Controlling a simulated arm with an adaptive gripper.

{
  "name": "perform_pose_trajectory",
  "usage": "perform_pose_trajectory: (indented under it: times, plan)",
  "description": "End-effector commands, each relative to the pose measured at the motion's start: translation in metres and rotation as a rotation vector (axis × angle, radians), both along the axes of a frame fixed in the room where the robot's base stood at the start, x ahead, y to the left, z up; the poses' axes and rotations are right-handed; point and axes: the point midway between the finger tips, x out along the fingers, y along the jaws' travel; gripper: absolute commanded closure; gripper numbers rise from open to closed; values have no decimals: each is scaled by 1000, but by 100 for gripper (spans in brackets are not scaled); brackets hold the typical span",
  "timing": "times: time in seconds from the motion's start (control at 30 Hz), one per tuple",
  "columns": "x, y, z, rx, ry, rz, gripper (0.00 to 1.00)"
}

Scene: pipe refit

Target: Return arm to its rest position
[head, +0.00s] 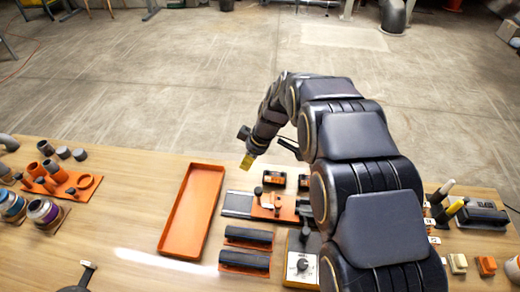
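My arm rises from the bottom right of the head view, arches over the workbench and bends down to the left. My gripper (247,160) hangs at its end, above the bench near the back end of the orange tray. A small yellow part shows at its tip. I cannot tell whether this is part of the gripper or something held. The fingers are too small to tell open from shut. My arm hides part of the bench behind it.
An empty orange tray (192,212) lies left of centre on the wooden bench (120,200). An orange fixture (273,207) and black-topped blocks (245,262) are to its right. Pipe parts on an orange plate (67,186) stand at left. Tools (449,210) stand at right.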

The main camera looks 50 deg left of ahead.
Motion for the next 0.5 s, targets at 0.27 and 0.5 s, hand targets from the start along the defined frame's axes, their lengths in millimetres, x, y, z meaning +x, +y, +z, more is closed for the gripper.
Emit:
perform_pose_trajectory:
  times: [0.27,0.5]
  plan:
    - [0,0,0,0,0,-1,100]
    - [34,-53,32,-50,26,-194,100]
